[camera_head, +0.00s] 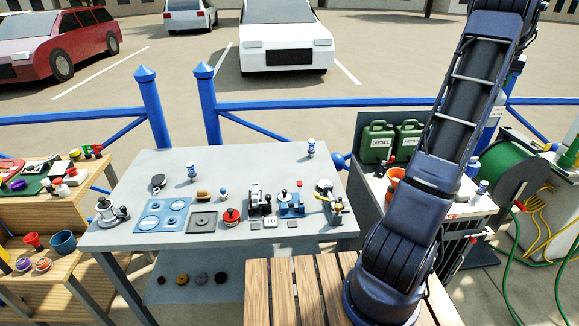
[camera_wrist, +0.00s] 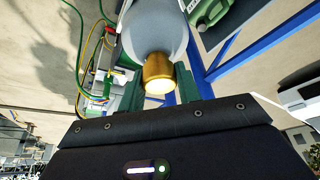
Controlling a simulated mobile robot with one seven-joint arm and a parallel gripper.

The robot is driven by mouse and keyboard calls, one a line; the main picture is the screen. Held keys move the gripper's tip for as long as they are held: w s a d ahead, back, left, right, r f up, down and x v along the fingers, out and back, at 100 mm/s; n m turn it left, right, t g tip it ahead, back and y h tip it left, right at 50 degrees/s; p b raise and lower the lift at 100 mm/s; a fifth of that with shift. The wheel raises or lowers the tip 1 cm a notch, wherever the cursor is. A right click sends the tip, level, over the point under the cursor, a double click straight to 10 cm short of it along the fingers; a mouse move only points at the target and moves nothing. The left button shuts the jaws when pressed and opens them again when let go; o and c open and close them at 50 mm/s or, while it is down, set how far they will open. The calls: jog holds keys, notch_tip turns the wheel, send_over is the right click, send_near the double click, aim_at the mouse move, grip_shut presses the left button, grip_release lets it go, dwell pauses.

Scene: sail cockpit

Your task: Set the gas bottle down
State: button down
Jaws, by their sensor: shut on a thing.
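In the wrist view, the gas bottle (camera_wrist: 155,28) is a pale grey rounded body with a brass-coloured neck (camera_wrist: 158,72) facing the camera. My gripper (camera_wrist: 158,88) is shut on it, with a dark green finger on either side of the neck. The far end of the bottle runs out of the top of the picture. In the head view my arm rises past the top right edge, and neither my gripper nor the bottle can be made out there.
A grey table (camera_head: 255,160) holds a blue two-ring plate (camera_head: 162,214), a dark square plate (camera_head: 202,222) and several small fittings. Its back middle is fairly clear. Green jerrycans (camera_head: 377,142) and a green hose reel (camera_head: 505,165) stand right. A blue railing (camera_head: 290,104) runs behind.

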jog(key=shift+r, duration=1.3)
jog(key=shift+w+a+f, duration=0.1)
jog(key=shift+w+a, duration=0.75)
jog(key=shift+a, duration=0.2)
jog(key=w+a+n+y, duration=0.1)
jog(key=w+a+n, duration=0.3)
jog(key=a, duration=0.9)
jog(key=w+a+n+t+y, duration=0.1)
jog(key=w+a+n, duration=0.1)
jog(key=w+a, duration=0.8)
jog(key=w+a+n+y, duration=0.1)
jog(key=w+a+n, duration=0.15)
jog(key=a, duration=1.35)
jog(key=s+a+n+y, duration=0.1)
jog(key=s+a+n, duration=0.2)
jog(key=a, duration=1.1)
jog(key=s+a+n+g+y, duration=0.1)
jog(key=s+a+n, duration=0.15)
jog(key=a, duration=1.25)
jog(key=s+a+n+y, duration=0.1)
jog(key=s+a+n, duration=0.25)
jog(key=a, duration=1.05)
notch_tip(320, 180, down, 25)
jog(key=shift+w, duration=0.45)
jog(key=shift+f+n, duration=0.15)
jog(key=shift+n, duration=0.1)
